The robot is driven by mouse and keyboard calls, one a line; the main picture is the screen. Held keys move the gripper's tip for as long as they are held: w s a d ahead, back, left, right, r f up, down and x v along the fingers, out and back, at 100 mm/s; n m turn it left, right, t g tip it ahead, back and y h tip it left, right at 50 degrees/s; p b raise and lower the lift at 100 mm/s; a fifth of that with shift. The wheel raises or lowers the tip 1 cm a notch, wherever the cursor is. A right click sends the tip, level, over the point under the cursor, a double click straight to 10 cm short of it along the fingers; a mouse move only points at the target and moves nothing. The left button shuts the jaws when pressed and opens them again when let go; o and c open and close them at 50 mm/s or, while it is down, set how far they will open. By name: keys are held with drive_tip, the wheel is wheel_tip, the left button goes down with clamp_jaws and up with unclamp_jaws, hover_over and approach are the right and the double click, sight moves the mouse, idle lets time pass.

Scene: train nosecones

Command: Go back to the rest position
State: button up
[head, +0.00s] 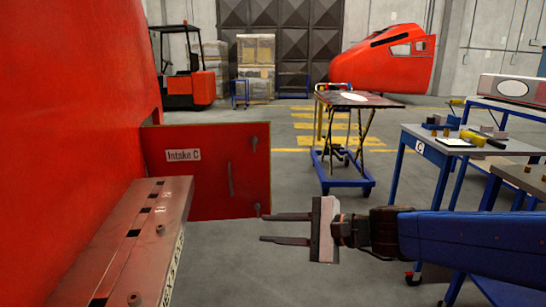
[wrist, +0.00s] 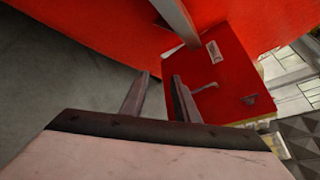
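My gripper (head: 264,228) reaches in from the right in the head view, its two fingers apart and pointing left with nothing between them. It also shows in the wrist view (wrist: 160,84), where the fingers are spread and empty. A red door panel labelled "Intake C" (head: 210,180) stands swung out from the red nosecone (head: 60,110), just beyond my fingertips in the head view. The same door (wrist: 228,90) is ahead of the fingers in the wrist view, with its handle showing. I cannot tell whether a fingertip touches the door.
A reddish ledge (head: 118,245) with slots and knobs runs along the nosecone. Blue workbenches with tools (head: 440,160) stand at the right, near my arm. A blue lift cart (head: 345,180) is further back. The grey floor between door and cart is clear.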

drive_tip(key=s+d+f+n+h, duration=0.3)
drive_tip(key=s+d+n+h, duration=0.1)
drive_tip(key=d, duration=0.5)
drive_tip(key=s+d+f+n+g+h, duration=0.1)
drive_tip(key=s+d+f+n+h, duration=0.3)
drive_tip(key=d, duration=0.6)
drive_tip(key=s+d+f+n+h, duration=0.3)
drive_tip(key=s+d+n+h, duration=0.2)
drive_tip(key=s+d, duration=0.2)
drive_tip(key=d, duration=0.2)
drive_tip(key=shift+d+f+n, duration=0.3)
drive_tip(key=shift+d, duration=0.05)
